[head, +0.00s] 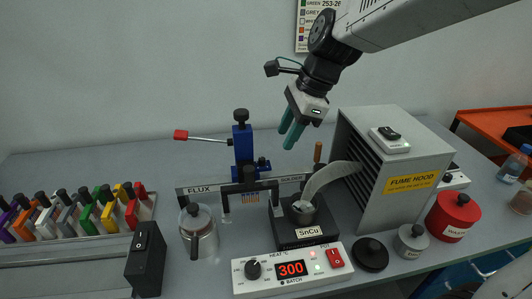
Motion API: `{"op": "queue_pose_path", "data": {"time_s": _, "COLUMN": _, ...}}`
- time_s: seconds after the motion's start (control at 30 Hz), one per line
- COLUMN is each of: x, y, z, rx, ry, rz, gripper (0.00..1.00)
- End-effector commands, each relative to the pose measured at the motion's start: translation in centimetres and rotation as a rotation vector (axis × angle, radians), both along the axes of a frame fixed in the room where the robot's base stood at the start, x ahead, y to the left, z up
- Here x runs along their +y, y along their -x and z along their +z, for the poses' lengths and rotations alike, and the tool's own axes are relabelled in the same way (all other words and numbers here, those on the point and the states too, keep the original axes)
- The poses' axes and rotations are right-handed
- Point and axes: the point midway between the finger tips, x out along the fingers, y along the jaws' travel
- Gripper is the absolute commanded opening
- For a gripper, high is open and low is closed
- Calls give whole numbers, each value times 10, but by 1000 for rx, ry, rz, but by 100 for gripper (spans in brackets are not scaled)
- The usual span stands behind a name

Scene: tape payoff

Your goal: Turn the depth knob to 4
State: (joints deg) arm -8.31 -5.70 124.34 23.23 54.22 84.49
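A blue dipping stand (243,148) rises behind the FLUX and SOLDER rail (205,189). A black knob (241,116) sits on top of the stand; no scale or number on it can be read, and I cannot tell for sure that it is the depth knob. A lever with a red grip (181,135) sticks out left from the stand. My gripper (288,138) hangs in the air to the right of the stand, teal fingers pointing down, apart from the knob. Its fingers look parted with nothing between them.
The grey fume hood (398,165) with its duct stands right of my gripper. The solder pot (303,212) sits below it. The control box (290,268) in front reads 300 and has a HEAT knob (253,268). Colored clips (87,216) line the left; a flux jar (198,235) stands nearby.

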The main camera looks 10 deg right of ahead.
Motion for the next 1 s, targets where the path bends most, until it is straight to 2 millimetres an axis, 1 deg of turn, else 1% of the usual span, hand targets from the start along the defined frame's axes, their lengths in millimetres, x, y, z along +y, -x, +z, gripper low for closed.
{"op": "queue_pose_path", "data": {"time_s": 0.03, "x": 6, "y": -10, "z": -5, "rx": 25, "ry": -17, "rz": -61, "gripper": 38}}
{"op": "queue_pose_path", "data": {"time_s": 0.1, "x": 12, "y": -20, "z": -9, "rx": 50, "ry": -37, "rz": -132, "gripper": 38}}
{"op": "queue_pose_path", "data": {"time_s": 0.2, "x": 17, "y": -27, "z": -15, "rx": 69, "ry": -52, "rz": -184, "gripper": 38}}
{"op": "queue_pose_path", "data": {"time_s": 0.27, "x": 19, "y": -28, "z": -20, "rx": 74, "ry": -55, "rz": -194, "gripper": 38}}
{"op": "queue_pose_path", "data": {"time_s": 0.37, "x": 24, "y": -30, "z": -34, "rx": 75, "ry": -54, "rz": -194, "gripper": 38}}
{"op": "queue_pose_path", "data": {"time_s": 0.6, "x": 37, "y": -34, "z": -69, "rx": 73, "ry": -53, "rz": -193, "gripper": 38}}
{"op": "queue_pose_path", "data": {"time_s": 0.7, "x": 41, "y": -35, "z": -77, "rx": 73, "ry": -55, "rz": -194, "gripper": 38}}
{"op": "queue_pose_path", "data": {"time_s": 0.8, "x": 43, "y": -36, "z": -82, "rx": 73, "ry": -55, "rz": -194, "gripper": 38}}
{"op": "queue_pose_path", "data": {"time_s": 1.0, "x": 43, "y": -36, "z": -84, "rx": 72, "ry": -54, "rz": -194, "gripper": 38}}
